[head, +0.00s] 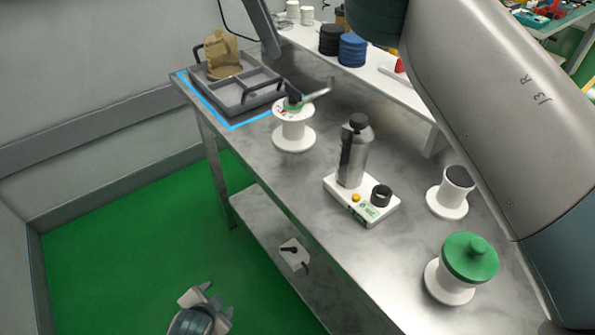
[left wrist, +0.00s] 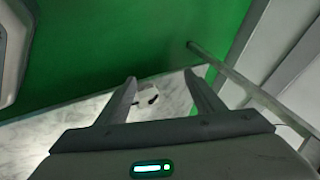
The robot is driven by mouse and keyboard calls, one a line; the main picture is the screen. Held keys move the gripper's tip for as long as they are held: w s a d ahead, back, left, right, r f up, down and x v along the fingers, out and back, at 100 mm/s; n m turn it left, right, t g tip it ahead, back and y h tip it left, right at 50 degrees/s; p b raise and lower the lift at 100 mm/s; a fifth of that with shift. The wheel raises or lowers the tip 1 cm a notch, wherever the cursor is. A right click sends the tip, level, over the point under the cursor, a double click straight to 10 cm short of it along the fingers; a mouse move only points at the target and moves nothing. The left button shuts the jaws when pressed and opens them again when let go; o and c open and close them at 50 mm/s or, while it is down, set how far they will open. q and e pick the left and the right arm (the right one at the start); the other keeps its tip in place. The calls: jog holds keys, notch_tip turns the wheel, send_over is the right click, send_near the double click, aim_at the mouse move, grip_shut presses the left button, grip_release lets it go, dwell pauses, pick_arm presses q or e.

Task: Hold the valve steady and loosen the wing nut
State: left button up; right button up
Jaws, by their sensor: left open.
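A small white block with two black, handle-like fittings (head: 295,253) sits on the lower shelf; it is the likeliest valve. I cannot make out which fitting is the wing nut. In the left wrist view the block (left wrist: 146,93) shows beyond and between the fingertips of my left gripper (left wrist: 160,82). That gripper is open, empty and apart from the block.
The metal bench (head: 245,150) overhangs the shelf (head: 262,215). On it stand a grey tray (head: 228,98), a white pedestal with a metal lever (head: 293,132), a metal flask on a white base (head: 352,160) and a green-topped spool (head: 470,258). The floor at left is clear.

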pick_arm(q)
jog(key=w+d+r+m+t, duration=0.2)
jog(key=w+r+m+t, duration=0.45)
jog(key=w+r, duration=0.85)
jog(key=w+d+r+m+t, duration=0.15)
jog(key=r+m, duration=0.35)
jog(key=r, duration=0.5)
jog(key=w+d+r+m+t, duration=0.15)
jog(key=r+m, duration=0.35)
jog(key=r, duration=0.5)
jog(key=d+r+m, duration=0.1)
jog(key=d, duration=0.1)
jog(key=s+d+r+m, duration=0.1)
jog(key=d, duration=0.1)
jog(key=s+d+r+m+t, duration=0.1)
jog(key=d, duration=0.1)
jog(key=shift+s+d+m, duration=0.25)
jog(key=shift+d, duration=0.05)
jog(key=m, duration=0.6)
send_near(294, 125)
jog(key=shift+t, duration=0.25)
jog(key=s, duration=0.5)
jog(key=shift+d+f, duration=0.15)
jog(key=shift+d, duration=0.05)
jog(key=shift+w, duration=0.15)
jog(key=w, duration=1.7)
jog(key=shift+w+a, duration=0.1)
jog(key=shift+a, duration=0.25)
